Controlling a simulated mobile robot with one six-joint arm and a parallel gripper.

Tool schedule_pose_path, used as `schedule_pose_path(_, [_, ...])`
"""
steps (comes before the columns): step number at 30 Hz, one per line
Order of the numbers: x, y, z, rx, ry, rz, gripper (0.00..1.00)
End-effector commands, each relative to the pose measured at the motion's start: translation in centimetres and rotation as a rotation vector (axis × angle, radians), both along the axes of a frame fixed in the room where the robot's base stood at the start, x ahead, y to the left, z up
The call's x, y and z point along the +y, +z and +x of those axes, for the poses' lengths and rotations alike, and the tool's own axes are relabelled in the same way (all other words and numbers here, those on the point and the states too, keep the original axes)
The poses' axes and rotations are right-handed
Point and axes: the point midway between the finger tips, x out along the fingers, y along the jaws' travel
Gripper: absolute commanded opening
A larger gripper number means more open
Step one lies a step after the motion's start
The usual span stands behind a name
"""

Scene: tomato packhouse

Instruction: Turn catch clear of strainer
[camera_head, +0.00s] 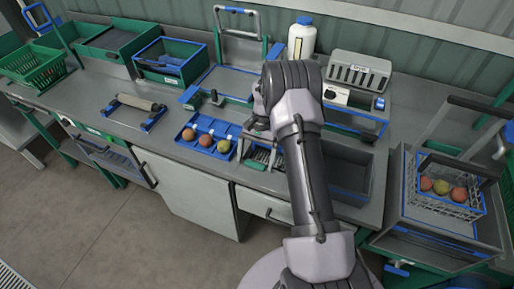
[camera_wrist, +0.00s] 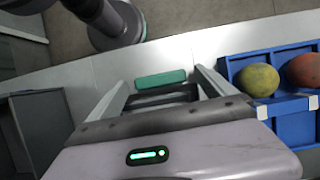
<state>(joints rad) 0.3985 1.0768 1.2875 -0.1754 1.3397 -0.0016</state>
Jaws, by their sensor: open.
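My gripper (camera_wrist: 160,84) is open in the wrist view, its two pale fingers apart with a dark slotted piece and a green block (camera_wrist: 161,78) showing between them. I cannot tell whether they touch it. In the head view my gripper (camera_head: 258,136) is partly hidden by my arm, above a small slatted metal holder (camera_head: 262,157) with a green edge at the counter's front. I cannot pick out the strainer or its catch with certainty in either view.
A blue tray (camera_head: 187,147) with three round fruits stands left of my gripper; it also shows in the wrist view (camera_wrist: 277,125). A dark basin (camera_head: 350,165) lies to the right. A wire basket (camera_head: 441,203) holds fruit at far right. Bare counter (camera_head: 105,82) lies left.

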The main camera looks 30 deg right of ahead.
Motion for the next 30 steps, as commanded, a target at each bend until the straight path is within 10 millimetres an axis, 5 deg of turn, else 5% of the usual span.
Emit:
schedule_pose_path(16, [-4.4,13.9,3.6,-0.003,-0.001,-0.003,0.95])
schedule_pose_path(21, [-5.0,15.6,4.0,-0.001,0.000,0.000,0.95])
schedule_pose_path(30, [-5.0,15.7,4.1,-0.001,0.000,0.000,0.95])
